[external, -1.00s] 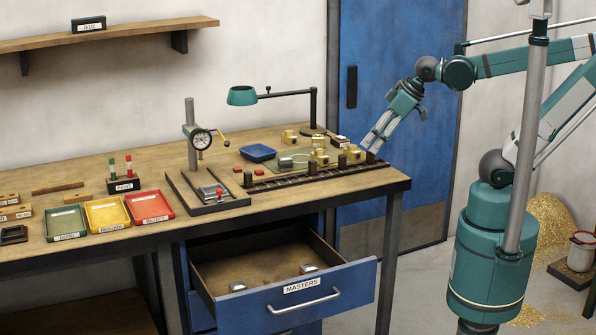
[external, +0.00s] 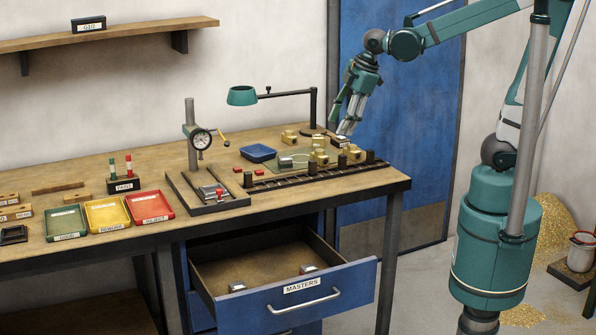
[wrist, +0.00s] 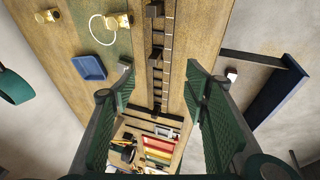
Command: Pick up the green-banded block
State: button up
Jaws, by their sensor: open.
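Several brass blocks (external: 320,141) stand on the bench's right end, behind a dark slotted rail. I cannot make out a green band on any of them. Brass blocks also show at the wrist view's upper left (wrist: 118,20). My gripper (external: 346,129) is open and empty, pointing down above the bench's back right, close to a small white-labelled block (external: 341,141). In the wrist view, its two green-padded fingers (wrist: 160,78) stand wide apart with the rail between them in the picture. Whether the labelled block touches a fingertip cannot be told.
The dark rail (external: 315,175) runs along the front right edge. A blue tray (external: 258,152), lamp (external: 243,95) and dial gauge (external: 201,138) stand left. Green, yellow and red trays (external: 150,206) lie further left. The MASTERS drawer (external: 303,285) is open with small blocks inside.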

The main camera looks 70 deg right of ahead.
jog(key=w+d+f+n+g+p, duration=0.2)
jog(key=w+n+p, duration=0.4)
jog(key=w, duration=0.6)
jog(key=n+g+p, duration=0.2)
jog(key=n+p, duration=0.2)
jog(key=n, duration=0.4)
send_over(285, 158)
jog(key=s, duration=0.1)
notch_tip(285, 158, down, 7)
jog(key=shift+r, duration=0.2)
jog(key=shift+w+d+f+n+p, duration=0.1)
jog(key=shift+w+f+n+p, duration=0.05)
jog(key=shift+w+f+n, duration=0.2)
jog(key=shift+w+f+n+p, duration=0.15)
jog(key=shift+f+n, duration=0.1)
jog(key=shift+f, duration=0.2)
jog(key=shift+f, duration=0.15)
jog(key=shift+f, duration=1.2)
jog(key=shift+d+f, duration=0.1)
jog(key=shift+f, duration=2.5)
